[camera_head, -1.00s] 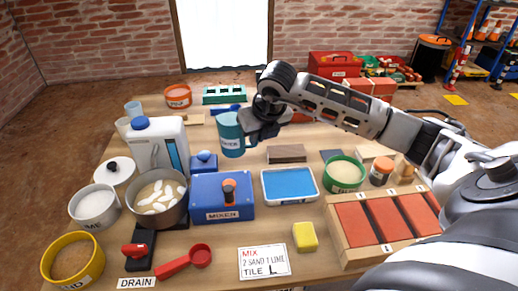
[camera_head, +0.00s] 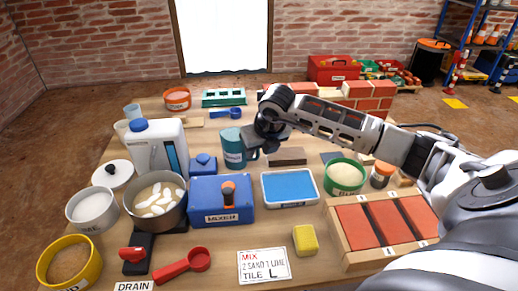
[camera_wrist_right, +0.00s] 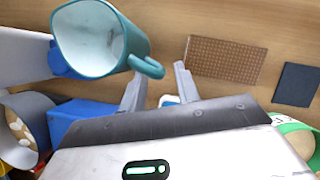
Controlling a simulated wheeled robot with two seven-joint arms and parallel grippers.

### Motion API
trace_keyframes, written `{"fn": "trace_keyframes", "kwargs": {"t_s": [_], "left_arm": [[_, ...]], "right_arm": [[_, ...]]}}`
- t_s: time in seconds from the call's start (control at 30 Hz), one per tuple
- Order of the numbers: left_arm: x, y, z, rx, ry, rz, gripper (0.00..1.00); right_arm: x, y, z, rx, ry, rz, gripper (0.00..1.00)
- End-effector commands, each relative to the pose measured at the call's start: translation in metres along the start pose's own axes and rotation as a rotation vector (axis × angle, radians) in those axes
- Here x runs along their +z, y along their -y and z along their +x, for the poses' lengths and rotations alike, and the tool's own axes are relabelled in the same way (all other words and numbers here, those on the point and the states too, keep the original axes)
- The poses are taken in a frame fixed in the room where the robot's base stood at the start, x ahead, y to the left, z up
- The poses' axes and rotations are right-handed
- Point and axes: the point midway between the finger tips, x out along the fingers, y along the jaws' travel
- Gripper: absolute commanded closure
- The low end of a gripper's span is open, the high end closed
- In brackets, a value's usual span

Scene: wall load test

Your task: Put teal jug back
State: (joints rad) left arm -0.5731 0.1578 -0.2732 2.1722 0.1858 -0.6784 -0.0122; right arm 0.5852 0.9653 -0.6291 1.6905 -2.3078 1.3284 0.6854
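The teal jug (camera_head: 232,150) stands upright on the table behind the blue mixer box, its handle toward the right. In the right wrist view the jug (camera_wrist_right: 92,40) shows its open, pale, empty-looking inside. My right gripper (camera_head: 252,138) is just to the right of the jug, at its handle. In the wrist view its two fingers (camera_wrist_right: 160,86) are spread apart, with the handle end just beyond and between the tips. I cannot tell whether a finger touches the handle. My left gripper is not in view.
The blue mixer box (camera_head: 222,217) and blue tray (camera_head: 290,203) stand in front. A blue scoop (camera_head: 230,113) lies behind. A brick wall (camera_head: 371,104) is at the back right.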

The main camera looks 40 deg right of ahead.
Motion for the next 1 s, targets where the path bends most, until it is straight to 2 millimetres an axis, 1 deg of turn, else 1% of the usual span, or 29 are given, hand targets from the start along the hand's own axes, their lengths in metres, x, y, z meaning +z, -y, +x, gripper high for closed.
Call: {"fn": "trace_keyframes", "kwargs": {"t_s": [0.17,0.27,0.37,0.53,0.7,0.83,1.0], "left_arm": [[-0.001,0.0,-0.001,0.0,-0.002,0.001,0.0],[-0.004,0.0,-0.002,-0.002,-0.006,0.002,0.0],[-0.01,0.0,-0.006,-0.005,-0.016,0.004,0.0],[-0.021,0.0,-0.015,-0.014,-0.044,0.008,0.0],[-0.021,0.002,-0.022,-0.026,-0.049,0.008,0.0],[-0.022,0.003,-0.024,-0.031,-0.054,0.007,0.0],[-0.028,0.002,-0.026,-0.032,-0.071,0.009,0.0]], "right_arm": [[0.001,0.0,-0.003,0.0,0.001,0.0,0.68],[0.002,0.0,-0.012,0.0,0.003,0.0,0.68],[0.002,0.001,-0.029,-0.001,0.004,-0.002,0.68],[0.002,0.001,-0.067,-0.002,0.004,-0.003,0.68],[0.002,0.0,-0.099,-0.001,0.004,-0.001,0.68],[0.001,0.0,-0.114,0.0,0.002,0.0,0.68],[0.0,0.0,-0.12,-0.001,0.001,0.0,0.68]]}}
